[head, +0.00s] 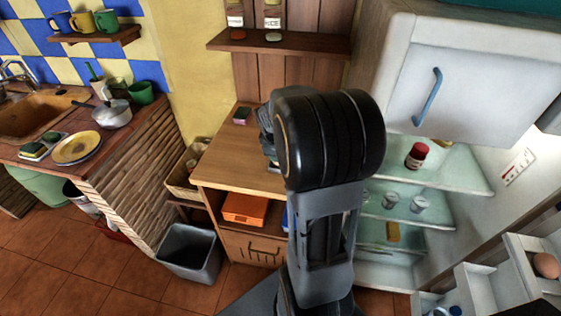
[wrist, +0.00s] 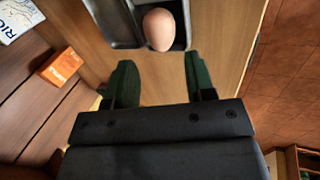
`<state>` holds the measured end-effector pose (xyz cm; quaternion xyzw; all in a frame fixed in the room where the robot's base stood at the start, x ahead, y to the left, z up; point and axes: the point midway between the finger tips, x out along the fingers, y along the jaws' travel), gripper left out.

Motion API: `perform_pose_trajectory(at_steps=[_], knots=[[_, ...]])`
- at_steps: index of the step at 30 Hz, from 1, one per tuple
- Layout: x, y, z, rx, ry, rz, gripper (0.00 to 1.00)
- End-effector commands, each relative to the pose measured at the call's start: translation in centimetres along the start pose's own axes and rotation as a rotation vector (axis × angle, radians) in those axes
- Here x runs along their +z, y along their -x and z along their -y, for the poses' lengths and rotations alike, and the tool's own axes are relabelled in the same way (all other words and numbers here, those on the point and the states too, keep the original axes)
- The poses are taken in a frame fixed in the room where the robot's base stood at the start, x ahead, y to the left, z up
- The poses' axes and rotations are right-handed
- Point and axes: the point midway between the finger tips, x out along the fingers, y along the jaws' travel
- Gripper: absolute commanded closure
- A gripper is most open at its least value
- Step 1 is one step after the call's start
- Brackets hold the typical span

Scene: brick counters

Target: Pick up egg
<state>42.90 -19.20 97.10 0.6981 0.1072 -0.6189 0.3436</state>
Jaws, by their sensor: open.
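A brown egg (wrist: 159,30) shows at the top of the wrist view, sitting in a dark grey tray (wrist: 118,22) on a wooden surface. My gripper (wrist: 160,60) is open, with its two green fingers apart and nothing between them. The egg is beyond the fingertips, roughly centred between them and not gripped. In the head view my arm hides the tray and most of my gripper. Another brown egg (head: 545,265) sits in the fridge door shelf at the lower right of the head view.
A wooden cabinet (head: 238,163) stands left of my arm, with an orange box (head: 244,208) below its top. The open fridge (head: 440,165) is on the right, holding a red-capped jar (head: 416,156). A grey bin (head: 188,252) stands on the floor. An orange packet (wrist: 60,67) shows in the wrist view.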

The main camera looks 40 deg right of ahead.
Motion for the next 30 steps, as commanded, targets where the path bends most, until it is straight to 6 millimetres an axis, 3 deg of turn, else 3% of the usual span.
perform_pose_trajectory(at_steps=[3, 13, 21, 30], knots=[[0.0, -1.6, 0.0, -0.002, -0.002, 0.001, 0.50], [0.0, -3.8, 0.0, -0.003, -0.001, 0.001, 0.50], [0.0, -7.3, 0.0, -0.003, -0.002, 0.000, 0.50], [0.1, -8.2, 0.1, -0.003, -0.002, 0.000, 0.50]])
